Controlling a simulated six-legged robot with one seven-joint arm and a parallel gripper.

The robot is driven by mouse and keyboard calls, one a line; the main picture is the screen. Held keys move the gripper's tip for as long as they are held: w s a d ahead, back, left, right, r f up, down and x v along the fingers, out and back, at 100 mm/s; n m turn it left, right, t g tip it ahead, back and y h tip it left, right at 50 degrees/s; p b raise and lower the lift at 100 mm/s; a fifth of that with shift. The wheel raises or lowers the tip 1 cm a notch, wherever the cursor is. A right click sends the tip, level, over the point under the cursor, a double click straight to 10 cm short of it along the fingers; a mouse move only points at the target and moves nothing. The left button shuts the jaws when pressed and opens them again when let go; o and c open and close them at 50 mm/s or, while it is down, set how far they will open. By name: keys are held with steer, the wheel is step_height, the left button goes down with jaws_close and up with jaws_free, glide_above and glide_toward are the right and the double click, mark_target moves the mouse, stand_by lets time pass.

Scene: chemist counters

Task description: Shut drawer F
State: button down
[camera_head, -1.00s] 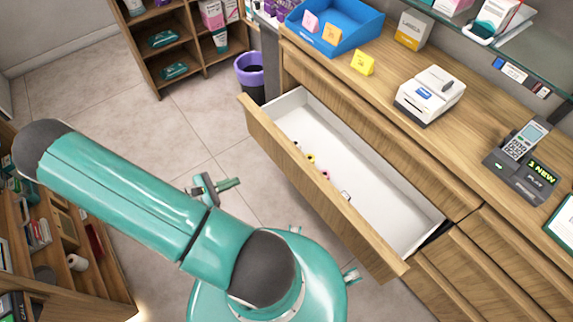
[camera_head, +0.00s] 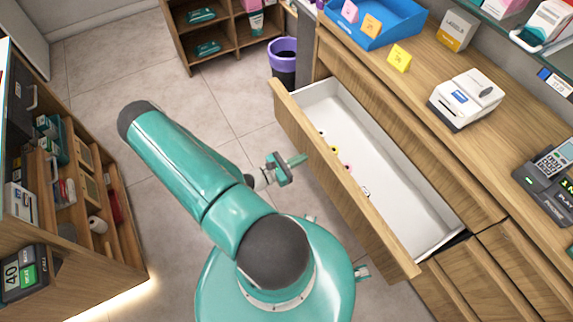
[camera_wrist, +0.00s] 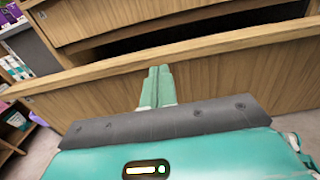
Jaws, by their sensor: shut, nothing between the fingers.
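A wide wooden drawer (camera_head: 338,180) stands pulled out of the counter in the head view, with a white inside and several small items in it. I see no letter on it, so I cannot tell if it is drawer F. My gripper (camera_head: 303,160) is to the left of the drawer front, close to its outer face, with the fingers pointing at it. In the wrist view the shut, empty fingers (camera_wrist: 157,75) point at the top part of the drawer front (camera_wrist: 215,70). Whether they touch it I cannot tell.
The wooden counter (camera_head: 420,110) carries a blue tray (camera_head: 385,32), a yellow tag (camera_head: 399,58), a white printer (camera_head: 466,98) and a card terminal (camera_head: 548,180). A purple-rimmed bin (camera_head: 284,62) stands beyond the drawer. Shelves (camera_head: 75,190) stand at left, with open tiled floor between.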

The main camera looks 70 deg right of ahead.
mark_target(318, 151)
steer(key=shift+x, duration=2.2)
steer(key=shift+s+d, duration=0.1)
steer(key=x, duration=2.2)
steer(key=shift+s, duration=0.2)
steer(key=shift+d+r, duration=0.15)
